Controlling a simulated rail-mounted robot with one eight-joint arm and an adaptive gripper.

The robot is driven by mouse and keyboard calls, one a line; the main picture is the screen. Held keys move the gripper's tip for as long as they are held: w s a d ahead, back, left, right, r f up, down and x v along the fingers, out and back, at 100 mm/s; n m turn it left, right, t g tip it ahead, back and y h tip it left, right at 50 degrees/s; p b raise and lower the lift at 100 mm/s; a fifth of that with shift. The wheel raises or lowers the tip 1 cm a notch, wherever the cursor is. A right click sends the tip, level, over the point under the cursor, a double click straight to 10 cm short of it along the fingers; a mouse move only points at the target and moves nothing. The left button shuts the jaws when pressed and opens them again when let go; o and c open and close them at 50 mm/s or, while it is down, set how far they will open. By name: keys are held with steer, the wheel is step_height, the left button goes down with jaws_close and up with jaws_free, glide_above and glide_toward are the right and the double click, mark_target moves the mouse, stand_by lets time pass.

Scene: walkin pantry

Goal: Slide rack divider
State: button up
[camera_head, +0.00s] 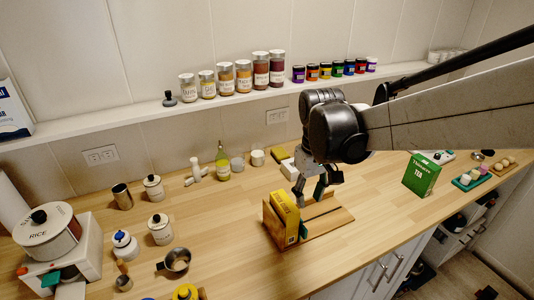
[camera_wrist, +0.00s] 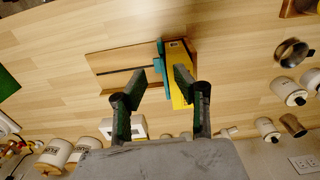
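The rack is a low wooden base (camera_head: 330,217) with a dark slot along it, on the counter; its bare wood shows in the wrist view (camera_wrist: 110,62). A teal divider (camera_wrist: 161,55) stands at one end of the slot, close beside a yellow box (camera_wrist: 177,50). In the head view, the yellow box (camera_head: 284,217) hides most of the divider, with a teal edge (camera_head: 303,230) showing. My gripper (camera_head: 309,190) is open above the rack. In the wrist view, its fingertips (camera_wrist: 160,76) straddle the divider in the picture, with the right one overlapping the box. I cannot tell contact.
A green tea box (camera_head: 421,175) stands at right. Canisters, a metal pot (camera_head: 177,261) and a rice dispenser (camera_head: 48,233) are at left. A green bottle (camera_head: 222,162) stands behind. A jar shelf (camera_head: 130,126) runs along the wall. Counter around the rack's front is clear.

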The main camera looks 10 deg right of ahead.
mark_target(305, 229)
step_height(305, 229, down, 14)
steer(key=shift+r, duration=0.1)
stand_by(0.6)
jaws_close()
stand_by(0.4)
